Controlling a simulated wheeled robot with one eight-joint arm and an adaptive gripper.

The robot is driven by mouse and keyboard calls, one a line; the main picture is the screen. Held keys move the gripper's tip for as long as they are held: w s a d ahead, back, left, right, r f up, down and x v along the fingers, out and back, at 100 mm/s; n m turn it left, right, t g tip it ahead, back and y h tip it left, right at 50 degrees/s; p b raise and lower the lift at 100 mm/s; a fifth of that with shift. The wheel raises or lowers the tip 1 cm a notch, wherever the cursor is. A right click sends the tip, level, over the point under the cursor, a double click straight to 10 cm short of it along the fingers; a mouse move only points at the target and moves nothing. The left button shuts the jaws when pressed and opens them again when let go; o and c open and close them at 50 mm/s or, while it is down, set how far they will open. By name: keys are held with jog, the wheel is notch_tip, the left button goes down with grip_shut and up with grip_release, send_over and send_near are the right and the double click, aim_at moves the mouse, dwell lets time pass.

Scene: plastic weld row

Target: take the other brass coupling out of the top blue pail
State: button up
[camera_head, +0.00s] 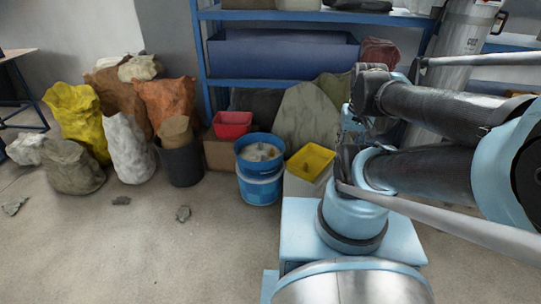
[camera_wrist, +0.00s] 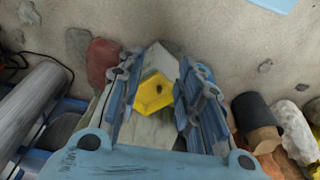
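The top blue pail (camera_head: 240,162) stands on another blue pail (camera_head: 260,190) in the head view. Greyish, lumpy contents show inside it; I cannot make out a brass coupling there. In the wrist view my gripper (camera_wrist: 160,68) is open, with nothing held between its fingers. A yellow tray (camera_wrist: 147,99) shows beyond the gap between them, with a small dark thing (camera_wrist: 159,90) in it, too small to name. I cannot pick out the pails in the wrist view. In the head view my arm is at the right, and its fingers are not clear.
The yellow tray (camera_head: 314,158) sits on a pale box right of the pails. A red bin (camera_head: 232,124) stands on a cardboard box behind left. A dark bucket (camera_head: 181,164) and several sacks are further left. Blue shelving (camera_head: 204,60) stands behind. The floor in front is clear except for rubble.

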jog(key=shift+o, duration=2)
jog(key=shift+s+r, duration=0.25)
jog(key=shift+s, duration=0.05)
jog(key=w+a+r+n, duration=0.2)
jog(key=w+r, duration=0.1)
jog(key=w, duration=0.4)
jog(key=w+a+r+n, duration=0.1)
jog(key=w+a+r, duration=0.15)
jog(key=w, duration=0.45)
jog(key=n+g+y, duration=0.1)
jog(key=n+y, duration=0.1)
jog(key=n, duration=0.8)
send_over(272, 149)
jog(key=s+d, duration=0.2)
jog(key=s+d+f+x, duration=0.1)
jog(key=s+d+x, duration=0.15)
jog(key=x, duration=1.25)
jog(key=s+d+x, duration=0.1)
jog(key=d+x, duration=0.2)
jog(key=x, duration=2.4)
jog(key=shift+d+f, duration=0.15)
jog(key=shift+d, duration=0.1)
jog(key=x, duration=0.4)
jog(key=shift+w+d, duration=0.15)
jog(key=shift+w, duration=0.15)
jog(key=shift+f, duration=0.55)
